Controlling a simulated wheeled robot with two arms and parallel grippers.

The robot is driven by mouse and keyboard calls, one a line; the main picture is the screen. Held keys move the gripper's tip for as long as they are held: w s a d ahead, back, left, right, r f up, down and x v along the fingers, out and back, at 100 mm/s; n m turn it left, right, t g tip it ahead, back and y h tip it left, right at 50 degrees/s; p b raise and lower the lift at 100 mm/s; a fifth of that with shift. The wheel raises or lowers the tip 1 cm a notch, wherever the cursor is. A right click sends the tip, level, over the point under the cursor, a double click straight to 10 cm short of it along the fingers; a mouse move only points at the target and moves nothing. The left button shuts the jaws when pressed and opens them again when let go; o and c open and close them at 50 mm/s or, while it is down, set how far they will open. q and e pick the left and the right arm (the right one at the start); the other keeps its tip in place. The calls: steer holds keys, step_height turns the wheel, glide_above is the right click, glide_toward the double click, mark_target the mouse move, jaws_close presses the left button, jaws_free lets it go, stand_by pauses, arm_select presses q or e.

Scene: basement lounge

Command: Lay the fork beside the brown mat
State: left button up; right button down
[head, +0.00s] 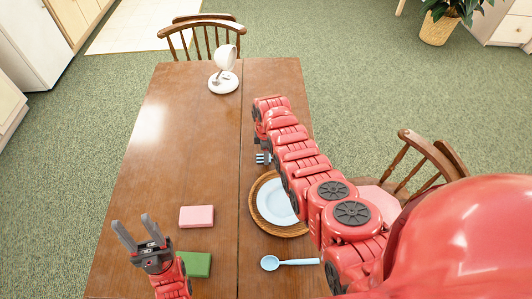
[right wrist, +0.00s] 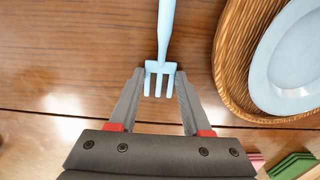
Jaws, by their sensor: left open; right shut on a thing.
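The light blue fork (right wrist: 165,38) lies between the fingertips of my right gripper (right wrist: 160,76), which is shut on it by the tines. Its handle points away from the gripper. In the head view only the fork's tines (head: 263,158) show; my right arm hides the rest. The round brown woven mat (head: 284,233) carries a pale blue plate (head: 273,203). The fork is beyond the mat, apart from it. The mat's rim (right wrist: 229,62) is right of the fork in the right wrist view. I cannot tell whether the fork touches the table. My left gripper (head: 135,224) is open and empty at front left.
A blue spoon (head: 289,263) lies in front of the mat. A pink block (head: 197,216) and a green block (head: 196,264) lie to its left. The wooden table's (head: 180,150) left middle is clear.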

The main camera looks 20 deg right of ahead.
steer(key=shift+c, duration=1.7)
jaws_free()
steer(key=shift+r, duration=0.1)
